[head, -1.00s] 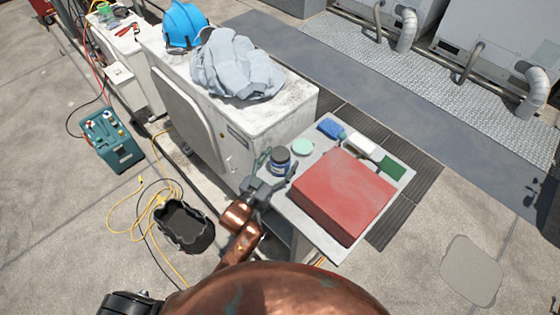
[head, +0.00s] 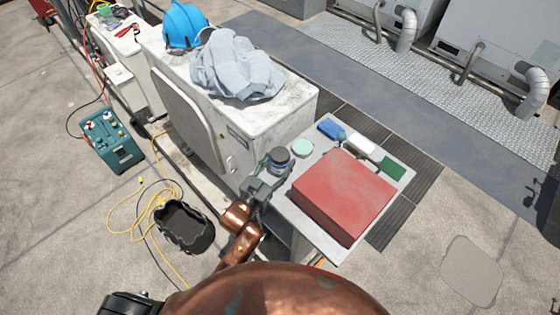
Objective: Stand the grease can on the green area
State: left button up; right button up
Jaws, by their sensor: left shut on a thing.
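The grease can (head: 279,157), a small dark jar with a grey lid, is at the left end of the light-grey table (head: 328,246). My left gripper (head: 276,168) is shut on it from the near left side, and the can looks upright. The fingers partly hide the can, and I cannot tell for sure whether its base touches the table. A pale mint-green round patch (head: 303,147) lies just right of the can. A dark green rectangle (head: 391,168) lies at the table's far right. My right gripper is not in view.
A large red box (head: 343,196) fills much of the table. A blue item (head: 331,129) and a white item (head: 361,144) lie along the back edge. A white cabinet (head: 240,120) with grey cloth (head: 236,66) and blue helmet (head: 184,25) stands close behind, left of the table.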

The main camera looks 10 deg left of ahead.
aim_at(280, 155)
pick_arm(q)
jog(key=shift+r, duration=0.2)
jog(key=shift+r, duration=0.25)
jog(key=r, duration=0.2)
jog(key=r+p, duration=0.1)
jog(key=shift+s+r, duration=0.25)
jog(key=shift+s, duration=0.05)
jog(key=s+r+p, duration=0.2)
jog(key=s+r, duration=0.7)
jog(key=s, duration=0.4)
jog(key=a+f+n+t+y, duration=0.1)
jog(key=a+f+n+y, duration=0.3)
jog(key=a+y, duration=0.4)
jog(key=s+f+h, duration=0.1)
jog(key=s+f, duration=0.3)
jog(key=shift+a+f+h, duration=0.3)
jog(key=shift+a+f, duration=0.05)
jog(key=shift+f, duration=0.05)
